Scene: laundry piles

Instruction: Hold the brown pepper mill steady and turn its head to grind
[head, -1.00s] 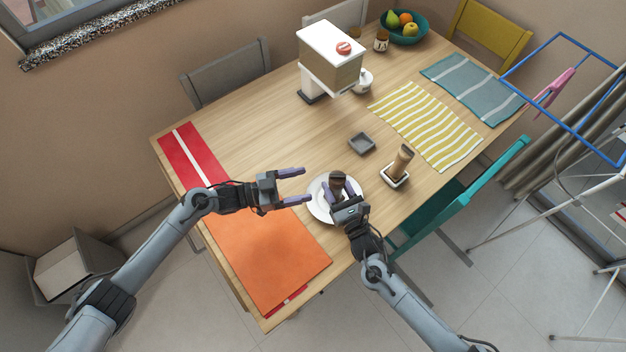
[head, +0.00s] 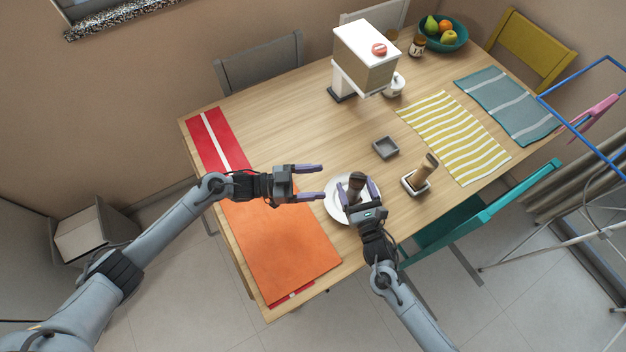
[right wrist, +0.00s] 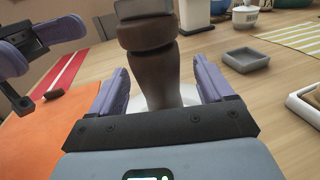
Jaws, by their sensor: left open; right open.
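The brown pepper mill (head: 355,184) stands upright on a white plate (head: 333,205) near the front edge of the table. My right gripper (head: 360,192) is open, with its purple fingers on either side of the mill. In the right wrist view the mill's dark body (right wrist: 158,75) rises between the two fingers, with gaps beside both. The top of its head is cut off there. My left gripper (head: 322,181) is open and empty to the left of the mill, its fingers pointing at it. It also shows in the right wrist view (right wrist: 42,48), left of the mill.
A light wooden mill-like object (head: 427,166) leans in a white square dish (head: 408,187). A grey dish (head: 386,148) lies behind the plate. A white-and-brown dispenser (head: 364,58) stands farther back. An orange mat (head: 285,250) lies front left, and a striped cloth (head: 455,137) lies right.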

